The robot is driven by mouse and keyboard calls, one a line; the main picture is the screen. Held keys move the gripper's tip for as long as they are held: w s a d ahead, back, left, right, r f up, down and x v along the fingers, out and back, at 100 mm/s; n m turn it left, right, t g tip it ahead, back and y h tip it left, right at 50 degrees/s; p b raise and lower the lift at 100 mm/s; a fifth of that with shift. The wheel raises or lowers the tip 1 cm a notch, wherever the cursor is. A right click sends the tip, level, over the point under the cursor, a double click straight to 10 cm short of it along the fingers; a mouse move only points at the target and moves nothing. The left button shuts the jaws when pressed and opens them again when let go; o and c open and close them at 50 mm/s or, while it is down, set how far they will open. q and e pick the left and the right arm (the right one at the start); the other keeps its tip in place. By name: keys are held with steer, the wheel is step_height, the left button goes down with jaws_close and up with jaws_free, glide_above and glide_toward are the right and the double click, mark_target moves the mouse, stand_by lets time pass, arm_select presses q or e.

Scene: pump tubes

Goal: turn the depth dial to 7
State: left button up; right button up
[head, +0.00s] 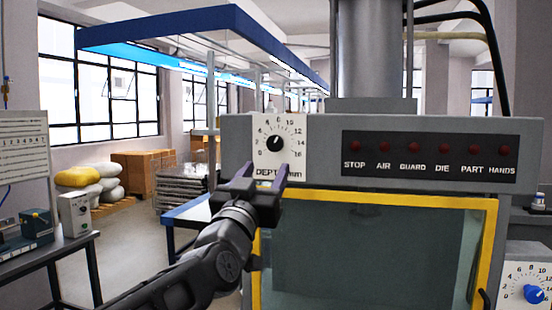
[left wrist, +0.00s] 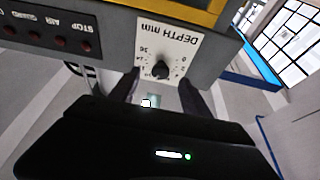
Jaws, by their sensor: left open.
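The depth dial (head: 275,143) is a small black knob on a white plate marked DEPTH mm (head: 262,126), with a printed scale from 0 to 16, on the grey front of the press. Its exact pointer reading is too small to tell. My left gripper (head: 264,176) is open and empty, just below and in front of the knob, partly covering the plate's lower edge. In the left wrist view, the dial knob (left wrist: 160,70) shows between and beyond the two fingertips (left wrist: 158,88), apart from them. My right gripper is not in view.
A dark panel (head: 430,156) with several red lamps sits right of the dial. Below is a yellow-framed guard window (head: 375,250). A blue knob (head: 534,294) on another white plate is at the lower right. A workbench (head: 40,255) stands at far left.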

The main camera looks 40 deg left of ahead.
mark_target(274, 147)
arm_select(q)
steer(key=shift+s+a+r, duration=0.1)
steer(key=shift+s+r, duration=0.25)
steer(key=shift+r, duration=0.15)
steer(key=shift+w, duration=0.1)
steer(key=p+x, duration=0.3)
steer(key=x, duration=0.4)
steer(key=shift+w+r, duration=0.1)
steer(key=shift+w+a, duration=0.1)
steer(key=shift+w, duration=0.15)
steer(key=shift+c, duration=0.5)
jaws_close()
